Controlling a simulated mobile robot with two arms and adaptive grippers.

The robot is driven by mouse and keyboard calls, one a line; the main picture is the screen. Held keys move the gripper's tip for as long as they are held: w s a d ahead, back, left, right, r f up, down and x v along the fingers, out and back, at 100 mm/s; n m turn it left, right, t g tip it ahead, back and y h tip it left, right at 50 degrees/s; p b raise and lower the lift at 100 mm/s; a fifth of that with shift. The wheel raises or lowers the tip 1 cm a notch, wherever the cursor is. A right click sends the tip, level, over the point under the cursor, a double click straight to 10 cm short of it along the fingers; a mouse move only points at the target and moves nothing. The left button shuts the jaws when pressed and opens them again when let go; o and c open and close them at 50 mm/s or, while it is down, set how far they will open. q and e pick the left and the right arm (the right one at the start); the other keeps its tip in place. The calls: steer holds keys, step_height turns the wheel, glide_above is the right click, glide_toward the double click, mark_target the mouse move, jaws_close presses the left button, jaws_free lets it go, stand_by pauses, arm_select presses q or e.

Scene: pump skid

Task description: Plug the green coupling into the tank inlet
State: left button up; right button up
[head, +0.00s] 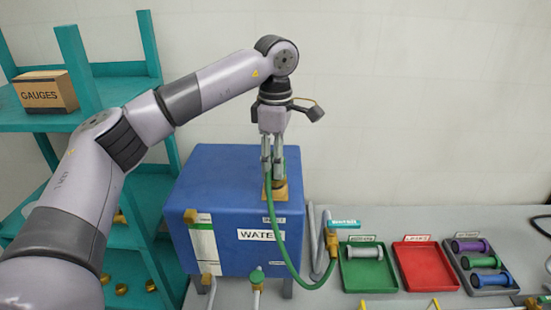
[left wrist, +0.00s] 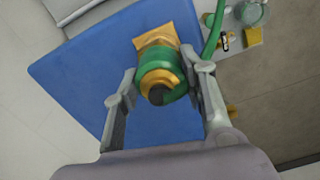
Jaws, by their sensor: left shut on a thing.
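My left gripper (head: 272,172) points down over the top of the blue tank (head: 225,175) labelled WATER. It is shut on the green coupling (head: 267,184), with a finger on each side. In the left wrist view, the coupling (left wrist: 160,72) shows as a green ring with a brass end between the fingers. The square brass plate of the tank inlet (head: 281,193) is right below and beside the coupling; it also shows in the left wrist view (left wrist: 153,38). I cannot tell whether the coupling is seated in the inlet. My right gripper is not in view.
A green hose (head: 294,270) hangs down the tank's front to a brass elbow (head: 332,241). Green (head: 362,273) and red (head: 425,265) trays and a dark tray of coloured spools (head: 484,262) are to the right. A teal shelf (head: 120,88) stands left.

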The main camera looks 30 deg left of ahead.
arm_select(q)
steer(key=shift+f+b, duration=0.3)
steer(key=shift+f, duration=0.25)
steer(key=o, duration=1.4)
steer(key=shift+c, duration=0.2)
step_height(320, 180, up, 12)
steer(key=shift+f, duration=0.1)
